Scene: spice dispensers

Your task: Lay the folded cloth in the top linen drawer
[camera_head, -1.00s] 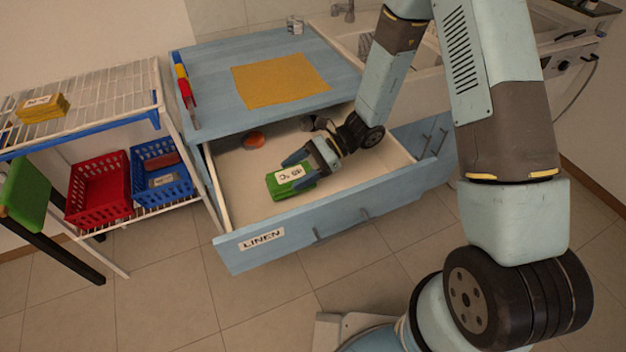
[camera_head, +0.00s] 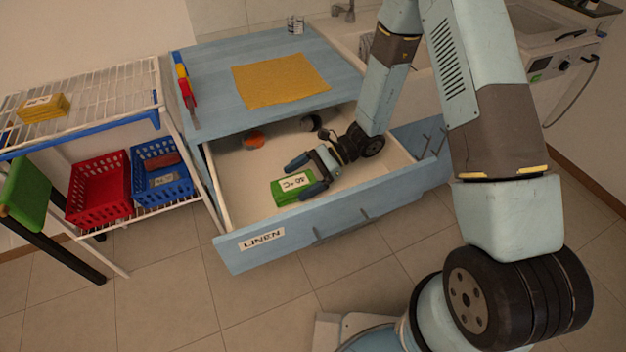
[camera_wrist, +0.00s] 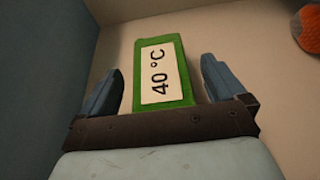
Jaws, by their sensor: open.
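The folded cloth (camera_head: 292,189) is a green block with a white label reading "40 °C"; it also shows in the wrist view (camera_wrist: 163,75). It lies in the open top drawer (camera_head: 345,222), whose front carries a "LINEN" label. My gripper (camera_head: 302,175) is inside the drawer at the cloth. In the wrist view its two blue fingers (camera_wrist: 160,85) stand apart on either side of the cloth, with a gap visible on each side. The underside of the cloth is hidden.
An orange thing (camera_head: 253,140) and a dark round thing (camera_head: 311,123) lie at the back of the drawer. A yellow cloth (camera_head: 280,80) lies on the cabinet top. A wire rack on the left holds a yellow block (camera_head: 43,107), a red basket (camera_head: 98,187) and a blue basket (camera_head: 162,173).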

